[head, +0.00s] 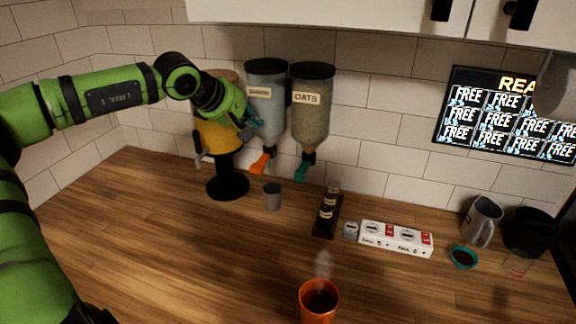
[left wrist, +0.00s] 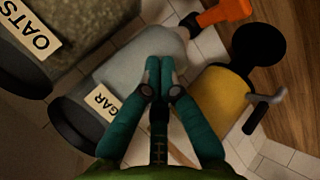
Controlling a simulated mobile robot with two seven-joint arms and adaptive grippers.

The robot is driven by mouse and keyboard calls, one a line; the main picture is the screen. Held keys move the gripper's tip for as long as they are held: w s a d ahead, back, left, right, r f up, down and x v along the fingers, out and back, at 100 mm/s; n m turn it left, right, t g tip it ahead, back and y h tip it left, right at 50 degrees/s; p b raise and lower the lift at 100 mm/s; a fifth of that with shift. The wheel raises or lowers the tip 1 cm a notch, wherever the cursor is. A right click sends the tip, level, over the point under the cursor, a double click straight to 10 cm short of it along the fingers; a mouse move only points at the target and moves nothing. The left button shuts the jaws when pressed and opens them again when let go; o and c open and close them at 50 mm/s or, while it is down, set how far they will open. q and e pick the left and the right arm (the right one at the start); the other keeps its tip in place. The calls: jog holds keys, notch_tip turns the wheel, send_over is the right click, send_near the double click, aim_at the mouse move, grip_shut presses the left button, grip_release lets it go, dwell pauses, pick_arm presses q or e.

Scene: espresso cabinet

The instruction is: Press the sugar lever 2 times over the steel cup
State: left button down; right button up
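The sugar dispenser (head: 267,95) is a grey hopper on the back wall; its label also shows in the left wrist view (left wrist: 104,101). Its orange lever (head: 261,163) sticks out below, and shows at the top of the left wrist view (left wrist: 224,12). The small steel cup (head: 272,196) stands upright on the counter below the lever, a little toward the front. My left gripper (head: 252,125) is beside the hopper, above the lever. Its fingertips (left wrist: 160,64) are together with nothing seen between them. My right gripper is not in view.
The oats dispenser (head: 310,105) with a teal lever hangs close on the right. A yellow dispenser (head: 220,137) on a black base stands left, partly behind my arm. A dark rack (head: 327,215), a white box (head: 396,239) and a steaming orange cup (head: 319,301) stand on the counter.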

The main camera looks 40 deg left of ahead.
pick_arm(q)
jog(key=shift+s+a+g+y, duration=0.1)
jog(key=shift+a+g+y, duration=0.05)
jog(key=shift+g+y, duration=0.15)
jog(key=shift+f, duration=0.15)
jog(key=b, duration=0.6)
send_near(264, 161)
jog(key=w+f, duration=0.2)
jog(key=w, duration=0.1)
jog(key=shift+w, duration=0.3)
jog(key=shift+f, duration=0.4)
dwell(0.5)
jog(key=shift+f+b, duration=0.35)
jog(key=shift+b, duration=0.45)
